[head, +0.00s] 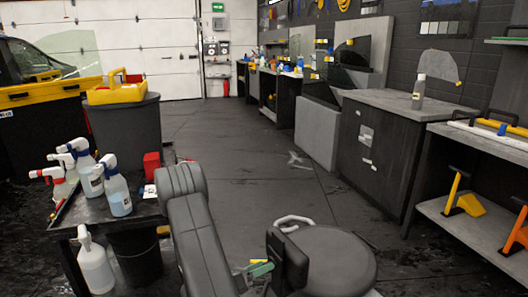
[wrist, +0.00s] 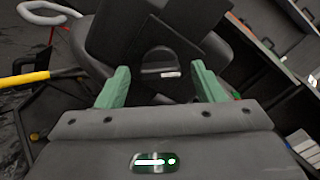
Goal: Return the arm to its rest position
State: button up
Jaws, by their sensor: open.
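My gripper (wrist: 160,72) shows in the wrist view with its two green fingers spread wide apart and nothing between them. In the head view the green fingers of my gripper (head: 260,268) show low in the middle, close to my body. My grey arm is folded at the bottom middle, and part of it is cut off by the lower edge. Dark surfaces lie beyond the fingers in the wrist view. I cannot tell how far off they are.
A dark bench (head: 150,211) with several spray bottles (head: 118,196) and a red box (head: 151,161) stands close on the left. A grey bin (head: 125,128) is behind it. A cabinet (head: 372,160) and workbench (head: 470,222) line the right. The floor (head: 240,145) between is mostly clear.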

jog(key=shift+w+d, duration=0.2)
jog(key=shift+d, duration=0.1)
jog(key=shift+a, duration=0.15)
